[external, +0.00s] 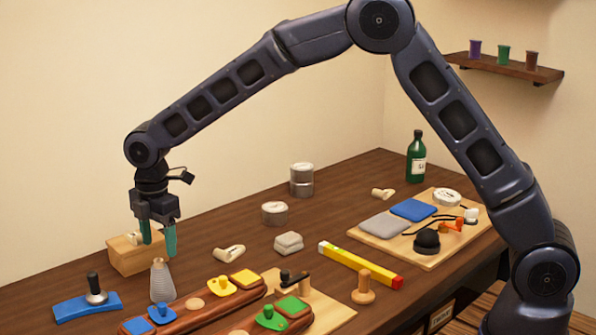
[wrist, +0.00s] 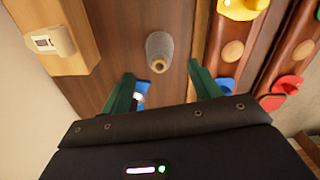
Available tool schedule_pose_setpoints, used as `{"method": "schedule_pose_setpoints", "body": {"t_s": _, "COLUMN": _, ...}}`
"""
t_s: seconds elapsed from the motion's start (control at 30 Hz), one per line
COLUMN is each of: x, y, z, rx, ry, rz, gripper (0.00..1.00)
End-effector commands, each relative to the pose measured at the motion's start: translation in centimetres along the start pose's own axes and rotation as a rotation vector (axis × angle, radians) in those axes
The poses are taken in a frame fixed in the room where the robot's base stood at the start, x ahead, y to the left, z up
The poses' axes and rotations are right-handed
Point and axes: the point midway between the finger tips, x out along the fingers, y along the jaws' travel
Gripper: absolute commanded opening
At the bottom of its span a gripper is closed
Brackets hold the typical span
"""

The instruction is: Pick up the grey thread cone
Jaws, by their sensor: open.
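The grey thread cone (external: 161,281) stands upright on the brown table near the left in the external view. In the wrist view the cone (wrist: 159,48) is seen from above, its narrow tip toward the camera, ahead of and between the green fingers. My gripper (external: 158,239) is open and empty, with its green fingers pointing down above the cone and apart from it. In the wrist view my gripper (wrist: 161,84) shows its two fingers spread, one on each side.
A wooden block (external: 138,256) stands just behind the cone. A blue plate with a black-handled tool (external: 90,301) lies to the left. A brown rail with coloured pieces (external: 195,309) lies close to the right. A yellow-red bar (external: 360,265) lies farther right.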

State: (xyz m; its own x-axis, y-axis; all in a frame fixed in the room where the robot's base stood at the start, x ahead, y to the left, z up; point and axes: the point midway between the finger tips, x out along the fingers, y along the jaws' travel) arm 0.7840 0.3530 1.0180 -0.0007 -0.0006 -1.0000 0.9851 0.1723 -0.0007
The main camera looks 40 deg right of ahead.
Motion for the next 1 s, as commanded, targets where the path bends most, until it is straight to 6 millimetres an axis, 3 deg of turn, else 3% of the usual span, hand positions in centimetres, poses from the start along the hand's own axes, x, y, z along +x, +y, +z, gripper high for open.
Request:
{"method": "schedule_pose_setpoints", "body": {"t_s": 0.23, "x": 1.5, "y": 0.1, "z": -0.2, "rx": 0.0, "ry": 0.0, "rz": -0.001, "gripper": 0.62}}
{"method": "schedule_pose_setpoints", "body": {"t_s": 0.53, "x": 5.3, "y": 0.2, "z": -0.7, "rx": 0.0, "ry": 0.0, "rz": -0.002, "gripper": 0.62}}
{"method": "schedule_pose_setpoints", "body": {"t_s": 0.8, "x": 5.6, "y": 0.3, "z": -0.6, "rx": 0.001, "ry": 0.001, "rz": 0.0, "gripper": 0.62}}
{"method": "schedule_pose_setpoints", "body": {"t_s": 1.0, "x": 5.6, "y": 0.3, "z": -0.6, "rx": 0.001, "ry": 0.0, "rz": 0.0, "gripper": 0.23}}
